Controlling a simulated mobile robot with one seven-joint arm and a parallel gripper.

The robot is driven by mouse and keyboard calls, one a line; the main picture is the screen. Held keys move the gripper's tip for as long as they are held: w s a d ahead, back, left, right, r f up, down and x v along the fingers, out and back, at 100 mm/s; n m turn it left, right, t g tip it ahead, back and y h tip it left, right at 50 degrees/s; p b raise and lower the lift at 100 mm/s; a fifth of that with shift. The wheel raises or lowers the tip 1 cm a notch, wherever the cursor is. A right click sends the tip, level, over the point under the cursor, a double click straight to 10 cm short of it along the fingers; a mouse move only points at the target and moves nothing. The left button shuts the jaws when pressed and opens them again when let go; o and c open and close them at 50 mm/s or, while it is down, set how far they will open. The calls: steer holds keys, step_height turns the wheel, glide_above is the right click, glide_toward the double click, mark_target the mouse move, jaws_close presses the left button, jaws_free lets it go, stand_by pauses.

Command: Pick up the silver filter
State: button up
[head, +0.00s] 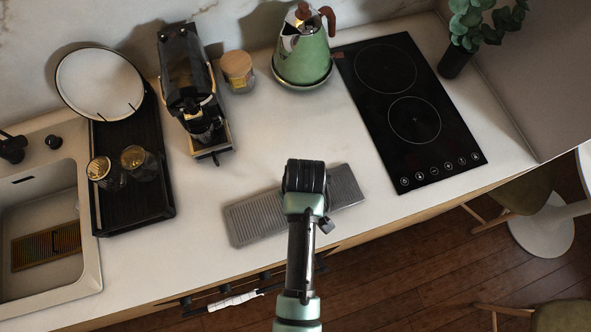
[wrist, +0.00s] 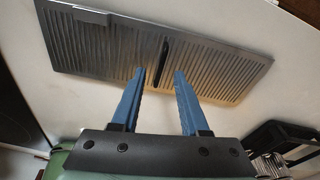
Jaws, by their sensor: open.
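The silver filter, a flat grey ribbed rectangular plate (head: 252,218), lies on the white counter near its front edge in the head view. My arm crosses over it and hides its middle. In the wrist view the silver filter (wrist: 100,45) stretches across the upper picture, with a dark narrow slot near its middle. My gripper (wrist: 160,72) is open, its two blue fingers apart and empty. The fingertips overlap the lower edge of the filter in this view, on either side of the slot. Whether they touch it I cannot tell. My fingers are hidden in the head view.
A black coffee machine (head: 186,75), a jar (head: 237,70) and a green kettle (head: 303,50) stand at the back. A black cooktop (head: 412,110) lies right. A black rack (head: 128,190) with glasses and a sink (head: 45,215) are left. Counter around the filter is clear.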

steer(key=shift+w+a+f, duration=0.1)
steer(key=shift+w+f, duration=0.05)
steer(key=shift+f, duration=1.15)
jaws_close()
stand_by(0.5)
